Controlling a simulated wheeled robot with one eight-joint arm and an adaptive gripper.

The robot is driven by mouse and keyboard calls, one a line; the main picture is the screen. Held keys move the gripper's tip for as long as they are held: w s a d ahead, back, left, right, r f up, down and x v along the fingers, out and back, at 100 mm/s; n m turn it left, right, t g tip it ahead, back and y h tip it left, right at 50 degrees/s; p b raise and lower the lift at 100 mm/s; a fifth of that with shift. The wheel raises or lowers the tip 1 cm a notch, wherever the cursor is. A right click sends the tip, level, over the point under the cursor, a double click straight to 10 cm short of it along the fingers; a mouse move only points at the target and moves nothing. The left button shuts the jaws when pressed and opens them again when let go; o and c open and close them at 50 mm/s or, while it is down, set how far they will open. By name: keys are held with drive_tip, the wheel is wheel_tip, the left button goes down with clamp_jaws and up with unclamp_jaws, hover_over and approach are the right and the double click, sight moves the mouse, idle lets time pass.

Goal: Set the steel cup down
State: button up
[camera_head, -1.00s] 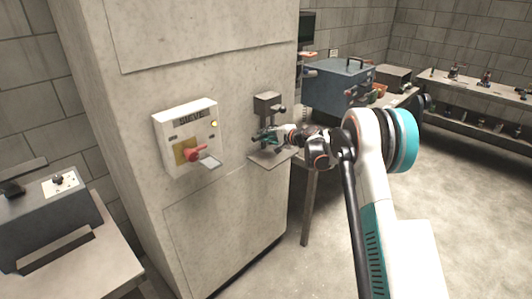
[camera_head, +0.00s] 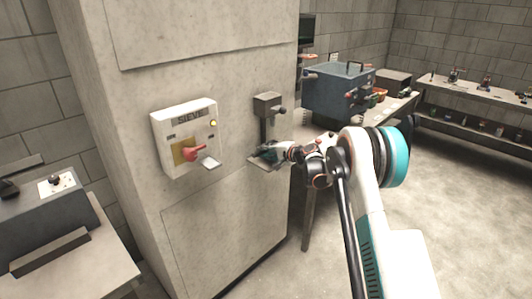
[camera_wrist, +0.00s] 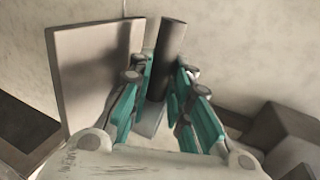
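My gripper (camera_wrist: 163,90) shows from close up in the wrist view, with a teal finger on each side of a narrow dark grey cylinder. This cylinder looks like the steel cup (camera_wrist: 168,55), and the fingers lie close along its sides. In the head view my gripper (camera_head: 268,152) is low over the small shelf (camera_head: 268,165) on the concrete pillar, under a grey box with a knob (camera_head: 268,103). The cup is too small and covered to make out there. I cannot tell whether the cup touches the shelf.
A white SIEVE control box (camera_head: 184,138) with a red handle is on the pillar, left of the shelf. A blue machine (camera_head: 338,88) stands on a table behind my arm. A grey machine (camera_head: 40,215) stands at the left. The floor at the right is clear.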

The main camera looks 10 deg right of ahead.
drive_tip(key=o, duration=0.4)
drive_tip(key=shift+s+r, duration=0.1)
drive_tip(key=shift+r, duration=0.1)
drive_tip(key=p+v, duration=0.3)
drive_tip(key=v, duration=0.8)
drive_tip(key=s+a+r+n+g+h, duration=0.25)
drive_tip(key=s+r, duration=0.55)
drive_tip(key=s, duration=0.4)
drive_tip(key=s+a+r+n+g+h, duration=0.1)
drive_tip(key=s+a+r+n, duration=0.25)
drive_tip(key=s+r, duration=0.6)
drive_tip(key=s+d+f+n+h, duration=0.1)
drive_tip(key=s, duration=0.9)
drive_tip(key=s+d+f+n+h, duration=0.1)
drive_tip(key=s+f+n+h, duration=0.1)
drive_tip(key=s, duration=0.8)
drive_tip(key=s+d+f+n+g+h, duration=0.1)
drive_tip(key=s+h, duration=0.1)
drive_tip(key=s, duration=0.8)
drive_tip(key=shift+s+d+f+n, duration=0.1)
drive_tip(key=shift+s+f+n, duration=0.15)
drive_tip(key=shift+n, duration=0.15)
